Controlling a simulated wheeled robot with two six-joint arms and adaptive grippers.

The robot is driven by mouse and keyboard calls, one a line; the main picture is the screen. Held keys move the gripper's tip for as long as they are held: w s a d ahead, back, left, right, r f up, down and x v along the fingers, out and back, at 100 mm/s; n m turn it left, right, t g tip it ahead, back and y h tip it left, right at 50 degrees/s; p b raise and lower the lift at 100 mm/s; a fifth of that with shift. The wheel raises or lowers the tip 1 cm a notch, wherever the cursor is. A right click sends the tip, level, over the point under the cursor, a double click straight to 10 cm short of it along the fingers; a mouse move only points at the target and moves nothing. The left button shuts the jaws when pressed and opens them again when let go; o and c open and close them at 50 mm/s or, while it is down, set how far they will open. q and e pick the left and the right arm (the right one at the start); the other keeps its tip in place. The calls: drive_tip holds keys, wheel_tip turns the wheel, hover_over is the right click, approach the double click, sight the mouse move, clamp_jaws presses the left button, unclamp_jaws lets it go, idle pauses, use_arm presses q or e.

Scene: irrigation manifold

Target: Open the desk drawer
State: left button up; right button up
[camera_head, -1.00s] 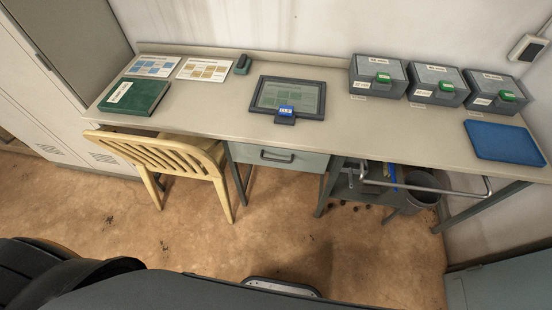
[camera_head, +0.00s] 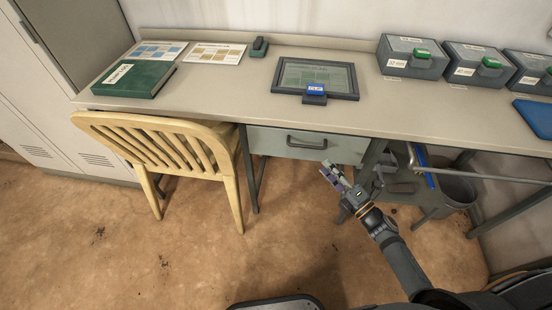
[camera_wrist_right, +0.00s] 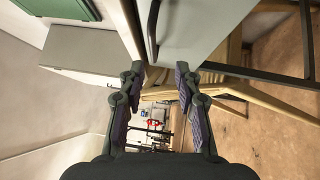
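The desk drawer (camera_head: 270,146) is a grey-green front under the desk top, flush with its frame, and looks closed. Its dark bar handle (camera_head: 306,143) is bare, with nothing gripping it. My right gripper (camera_head: 335,174) is in front of the drawer, a little below and right of the handle, apart from it. In the right wrist view the drawer front (camera_wrist_right: 195,25) and handle (camera_wrist_right: 153,28) lie ahead at the top. The right gripper's fingers (camera_wrist_right: 158,76) stand apart with nothing between them. My left gripper is in neither view.
A wooden chair (camera_head: 165,150) stands left of the drawer. The desk top (camera_head: 215,85) bears a tablet (camera_head: 316,78), a green book (camera_head: 135,80) and several grey boxes. A rail (camera_head: 500,178) and a bin (camera_head: 450,192) are right of the drawer. Floor in front is free.

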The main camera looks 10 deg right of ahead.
sight(305, 147)
drive_tip(key=shift+n+y, duration=0.3)
drive_tip(key=shift+y, duration=0.1)
drive_tip(key=x, duration=0.7)
drive_tip(key=p+x, duration=0.1)
drive_tip(key=x, duration=0.3)
drive_tip(key=shift+s+a+r, duration=0.15)
drive_tip(key=shift+a+r, duration=0.05)
drive_tip(key=shift+r, duration=0.15)
clamp_jaws()
